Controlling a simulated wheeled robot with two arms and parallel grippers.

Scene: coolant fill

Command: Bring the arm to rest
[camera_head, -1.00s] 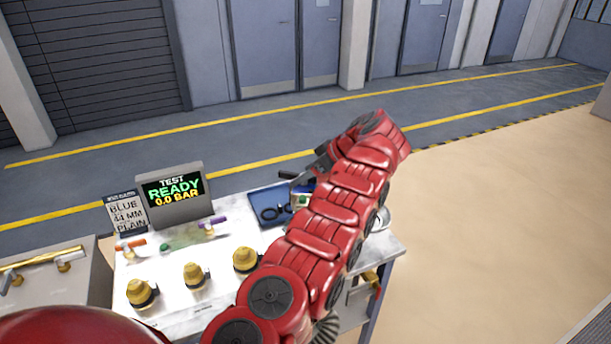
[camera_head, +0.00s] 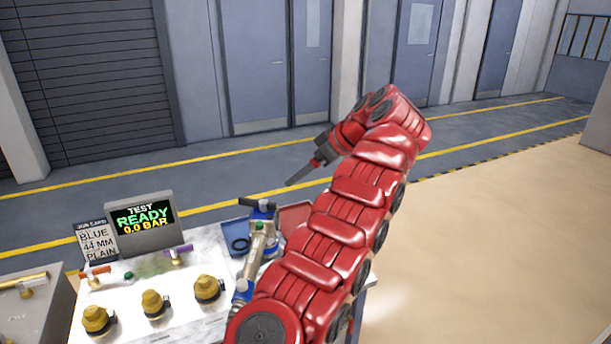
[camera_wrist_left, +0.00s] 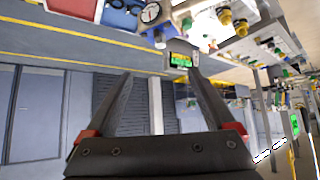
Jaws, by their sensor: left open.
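My left arm, red and segmented, rises from the bottom of the head view and bends left at its top. My left gripper (camera_head: 295,178) is held up above and behind the bench, seen against the grey floor. In the left wrist view the left gripper (camera_wrist_left: 160,74) has its two dark fingers apart with nothing between them. The fingers touch nothing. My right gripper is not in view.
A white bench (camera_head: 150,328) holds yellow fittings (camera_head: 154,304), a test display (camera_head: 143,219) reading READY 0.0 BAR, and a job card (camera_head: 97,241). A blue tray (camera_head: 232,231) and a metal tool (camera_head: 259,243) lie near my arm. Open floor is at right.

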